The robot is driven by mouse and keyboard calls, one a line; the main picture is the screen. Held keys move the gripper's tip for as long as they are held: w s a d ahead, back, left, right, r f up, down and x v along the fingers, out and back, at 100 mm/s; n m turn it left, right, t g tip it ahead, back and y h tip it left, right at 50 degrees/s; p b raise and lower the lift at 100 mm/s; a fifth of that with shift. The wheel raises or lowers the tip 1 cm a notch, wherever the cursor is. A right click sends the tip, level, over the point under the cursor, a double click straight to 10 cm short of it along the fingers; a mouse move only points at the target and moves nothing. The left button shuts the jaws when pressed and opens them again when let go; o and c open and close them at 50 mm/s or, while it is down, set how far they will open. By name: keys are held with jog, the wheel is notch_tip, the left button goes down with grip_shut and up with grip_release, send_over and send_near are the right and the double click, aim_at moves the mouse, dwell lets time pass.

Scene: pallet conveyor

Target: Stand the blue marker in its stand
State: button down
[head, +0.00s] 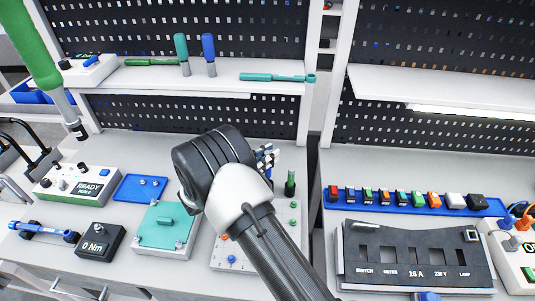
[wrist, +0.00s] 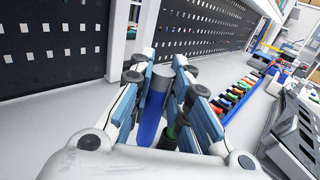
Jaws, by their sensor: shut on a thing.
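My gripper (wrist: 172,92) has its blue-padded fingers closed around the blue marker (wrist: 152,118), which has a grey end between the fingers. In the head view my gripper (head: 266,158) is mostly behind my own wrist, and the blue marker is hidden there. A white block (head: 226,262) with coloured dots, which looks like the stand, lies partly under my arm. A dark green marker (head: 290,184) stands upright at its far right, and in the wrist view a dark green piece (wrist: 171,132) shows close beside the blue marker. Whether the blue marker touches the stand cannot be told.
A teal box (head: 165,224) and a blue tray (head: 140,187) lie left of my arm. A blue rail (head: 412,202) of coloured blocks and a black panel (head: 415,258) lie right. A shelf (head: 215,77) with tools hangs behind. The bench behind the gripper is clear.

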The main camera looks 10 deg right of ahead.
aim_at(268, 178)
jog(key=shift+f, duration=0.65)
jog(key=shift+f+b, duration=1.9)
jog(key=shift+f, duration=0.3)
dwell(0.7)
jog(key=c, duration=1.4)
grip_release()
jog(key=shift+c, duration=0.2)
jog(key=v, duration=1.2)
